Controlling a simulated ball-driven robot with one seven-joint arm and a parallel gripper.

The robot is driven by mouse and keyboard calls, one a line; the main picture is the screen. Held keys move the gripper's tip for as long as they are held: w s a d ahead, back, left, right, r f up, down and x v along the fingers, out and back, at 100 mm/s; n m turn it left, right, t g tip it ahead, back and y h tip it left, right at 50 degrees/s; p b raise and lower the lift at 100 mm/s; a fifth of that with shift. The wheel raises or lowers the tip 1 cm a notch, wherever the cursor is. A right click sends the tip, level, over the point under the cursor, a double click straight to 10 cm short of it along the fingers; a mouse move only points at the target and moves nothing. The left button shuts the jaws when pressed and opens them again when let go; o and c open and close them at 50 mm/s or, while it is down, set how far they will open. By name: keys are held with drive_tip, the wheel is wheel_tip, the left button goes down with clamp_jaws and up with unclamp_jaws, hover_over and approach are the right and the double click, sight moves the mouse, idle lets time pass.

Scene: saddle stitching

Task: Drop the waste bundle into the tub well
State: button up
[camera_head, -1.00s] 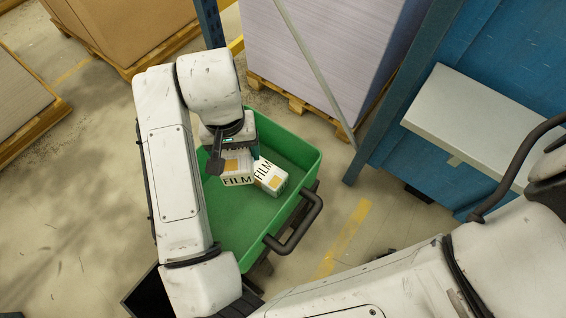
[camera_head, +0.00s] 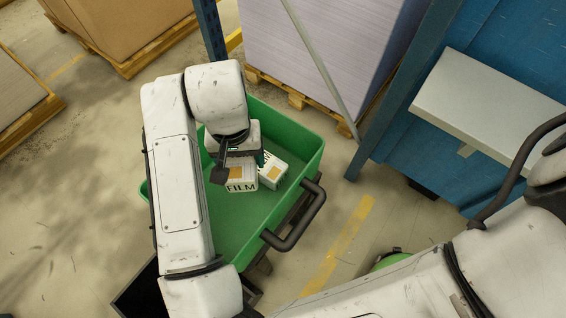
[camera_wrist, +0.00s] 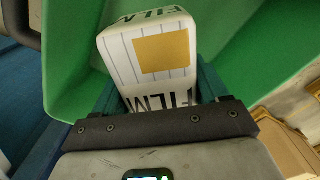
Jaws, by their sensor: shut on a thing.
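The waste bundle (camera_head: 241,184) is a white block marked FILM with an ochre patch. My gripper (camera_head: 236,160) is shut on it and holds it over the green tub (camera_head: 225,232). In the wrist view the bundle (camera_wrist: 150,62) sits between the jaws (camera_wrist: 160,100), with the green tub wall behind it. A second, similar white block (camera_head: 273,170) with an ochre patch is beside the held one, inside the tub's outline. I cannot tell whether the two touch or how high the held bundle is above the tub floor. My wrist hides the tub's far left part.
The tub has a dark handle (camera_head: 296,216) on its near right side. A blue post (camera_head: 392,95) and a grey shelf (camera_head: 485,105) stand to the right. A pallet stack (camera_head: 320,50) is behind. A green rounded thing (camera_head: 390,260) shows partly behind my arm.

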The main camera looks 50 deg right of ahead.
drive_tip(key=o, duration=1.1)
drive_tip(key=shift+o, duration=0.2)
drive_tip(key=shift+r, duration=0.1)
wheel_tip(320, 180, up, 11)
drive_tip(key=shift+f+p, duration=0.15)
drive_tip(key=shift+p, duration=0.65)
